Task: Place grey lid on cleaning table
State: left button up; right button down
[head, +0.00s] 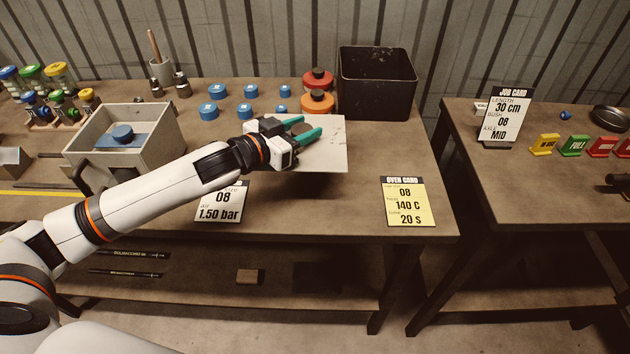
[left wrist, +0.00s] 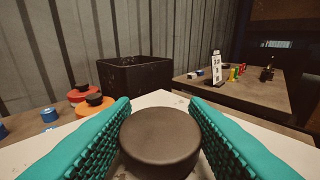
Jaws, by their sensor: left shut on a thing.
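My left gripper (head: 309,129) has its teal fingers shut on a round, dark grey lid (left wrist: 160,138). The lid shows clearly between the fingers in the left wrist view and is partly hidden by them in the head view (head: 299,129). Gripper and lid are over a flat white panel (head: 332,155) on the wooden workbench (head: 300,210). I cannot tell whether the lid touches the panel. Nothing in view is labelled as the cleaning table. My right gripper is not in view.
A black bin (head: 376,90) and red and orange round containers (head: 317,101) stand behind the panel. Several blue caps (head: 208,111) lie behind the arm. An oven card (head: 408,202) stands front right. A second table (head: 500,190) is across a gap.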

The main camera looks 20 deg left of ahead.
pick_arm(q)
jog(key=f, duration=0.5)
jog(key=shift+w+a+f, duration=0.1)
jog(key=shift+w+a, duration=0.05)
jog(key=shift+w, duration=0.1)
jog(key=shift+f, duration=2.25)
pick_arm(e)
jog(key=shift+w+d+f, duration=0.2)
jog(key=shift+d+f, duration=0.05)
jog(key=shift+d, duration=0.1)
pick_arm(q)
jog(key=shift+f, duration=0.1)
jog(key=o, duration=1.1)
